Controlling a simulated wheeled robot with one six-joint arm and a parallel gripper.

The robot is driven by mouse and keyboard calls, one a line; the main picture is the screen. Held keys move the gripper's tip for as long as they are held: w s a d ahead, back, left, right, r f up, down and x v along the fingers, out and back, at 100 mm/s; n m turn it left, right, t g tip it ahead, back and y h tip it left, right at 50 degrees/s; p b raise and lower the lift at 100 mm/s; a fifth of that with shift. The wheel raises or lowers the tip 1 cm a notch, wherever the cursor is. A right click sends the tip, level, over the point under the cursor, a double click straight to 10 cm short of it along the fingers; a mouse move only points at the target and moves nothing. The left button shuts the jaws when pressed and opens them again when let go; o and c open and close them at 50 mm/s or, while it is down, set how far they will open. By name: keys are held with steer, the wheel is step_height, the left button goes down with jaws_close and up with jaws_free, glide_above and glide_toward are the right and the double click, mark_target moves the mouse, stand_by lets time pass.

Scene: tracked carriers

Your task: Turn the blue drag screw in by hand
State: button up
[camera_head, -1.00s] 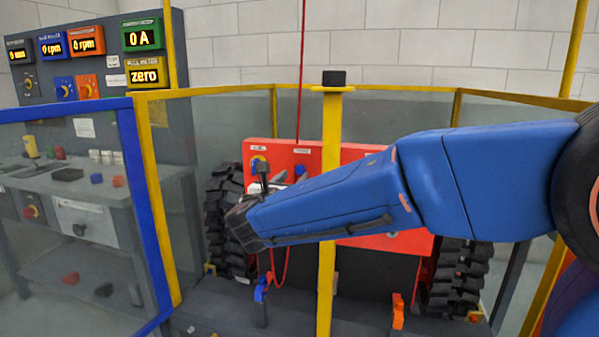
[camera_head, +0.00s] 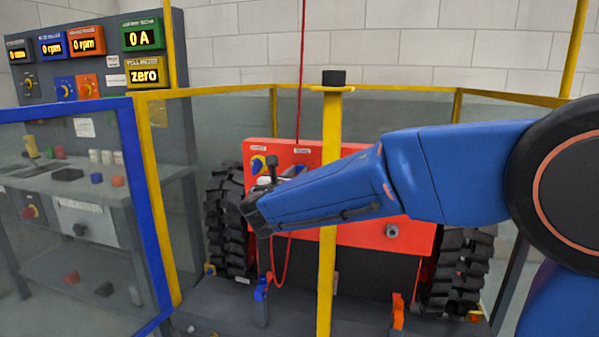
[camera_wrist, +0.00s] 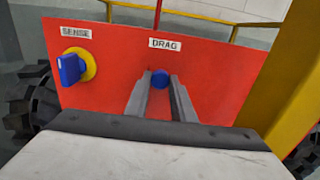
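The blue drag screw (camera_wrist: 160,79) shows as a small round head on the red panel (camera_wrist: 115,65), under the DRAG label (camera_wrist: 165,44). My gripper (camera_wrist: 160,80) points at it in the wrist view, with one grey finger on each side and a gap between them. The screw head nearly fills the gap between the tips. I cannot tell whether the tips reach around it or touch it.
A blue SENSE knob (camera_wrist: 70,69) on a yellow disc sits left of the screw. A yellow post (camera_head: 329,200) stands before the panel. Black tracks (camera_head: 225,220) flank it. A bench with meters (camera_head: 142,75) stands at the left, behind a blue-framed clear guard (camera_head: 70,110).

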steer(key=shift+c, duration=0.9)
steer(key=m, duration=0.8)
steer(key=shift+m, duration=0.9)
steer(key=shift+m, duration=0.9)
steer(key=m, duration=0.3)
steer(key=shift+m, duration=0.4)
steer(key=m, duration=0.4)
steer(key=shift+f, duration=0.1)
